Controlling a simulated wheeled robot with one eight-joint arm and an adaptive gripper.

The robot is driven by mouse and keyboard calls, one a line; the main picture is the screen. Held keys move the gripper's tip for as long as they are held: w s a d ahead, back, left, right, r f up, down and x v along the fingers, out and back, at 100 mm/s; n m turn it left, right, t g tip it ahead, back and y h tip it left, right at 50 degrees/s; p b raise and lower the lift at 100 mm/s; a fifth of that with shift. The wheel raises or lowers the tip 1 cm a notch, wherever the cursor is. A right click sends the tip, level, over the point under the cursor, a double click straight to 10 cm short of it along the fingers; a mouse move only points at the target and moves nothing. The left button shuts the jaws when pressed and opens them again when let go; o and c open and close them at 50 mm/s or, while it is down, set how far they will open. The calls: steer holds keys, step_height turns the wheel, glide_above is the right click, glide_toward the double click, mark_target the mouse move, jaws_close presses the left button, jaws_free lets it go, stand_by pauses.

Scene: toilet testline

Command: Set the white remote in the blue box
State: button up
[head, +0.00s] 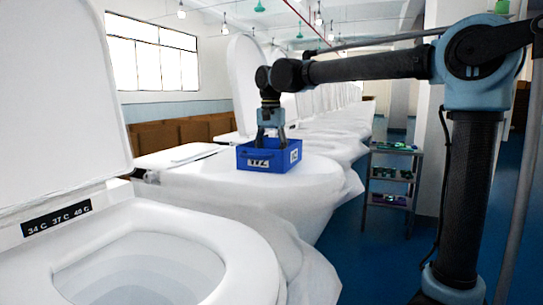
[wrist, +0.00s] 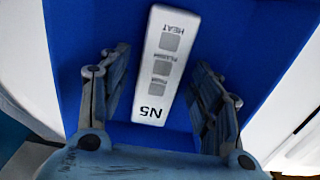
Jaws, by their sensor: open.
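The blue box (head: 268,158) sits on the white covered toilet top in the middle of the head view. Its blue inside (wrist: 258,50) fills much of the wrist view. The white remote (wrist: 166,62), with grey buttons and the mark N5, lies inside the box in the wrist view; the box walls hide it in the head view. My gripper (head: 270,138) points down into the box. In the wrist view its two fingers (wrist: 160,95) are spread apart on either side of the remote's lower end, with blue showing between each finger and the remote.
An open toilet (head: 150,265) with a raised lid stands at the front left. More white draped toilets recede behind the box. A grey shelf cart (head: 392,178) with small items stands to the right on the blue floor.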

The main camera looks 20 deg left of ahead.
steer(key=shift+r, duration=0.1)
step_height(320, 180, up, 12)
stand_by(0.6)
stand_by(0.4)
